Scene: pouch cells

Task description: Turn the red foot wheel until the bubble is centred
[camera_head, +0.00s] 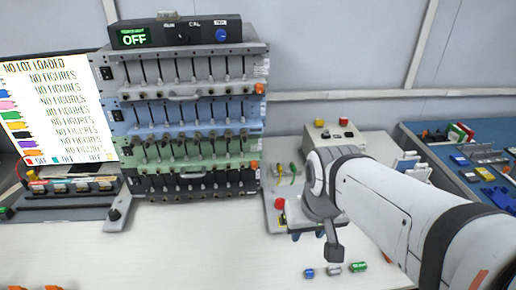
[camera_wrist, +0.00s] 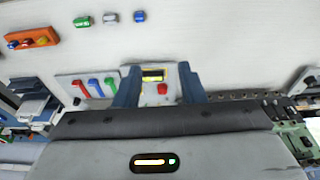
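In the wrist view a small red knob or wheel (camera_wrist: 162,88) shows between my gripper's fingers, with a dark, yellow-edged window (camera_wrist: 153,74) beside it. What looks like the same red part (camera_head: 280,204) is in the head view, on a grey plate left of my arm. My gripper (camera_wrist: 158,82) is open, its two blue fingers apart and nothing seen held. In the head view my arm hides most of it. I cannot tell whether the fingers touch the red part. No bubble can be made out.
Small blue (camera_head: 308,273), grey (camera_head: 334,268) and green (camera_head: 358,267) cylinders lie on the white table in front. Red, blue and green levers (camera_wrist: 95,87) stand beside the gripper. A tall tester rack (camera_head: 190,110) stands at left. The front middle of the table is clear.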

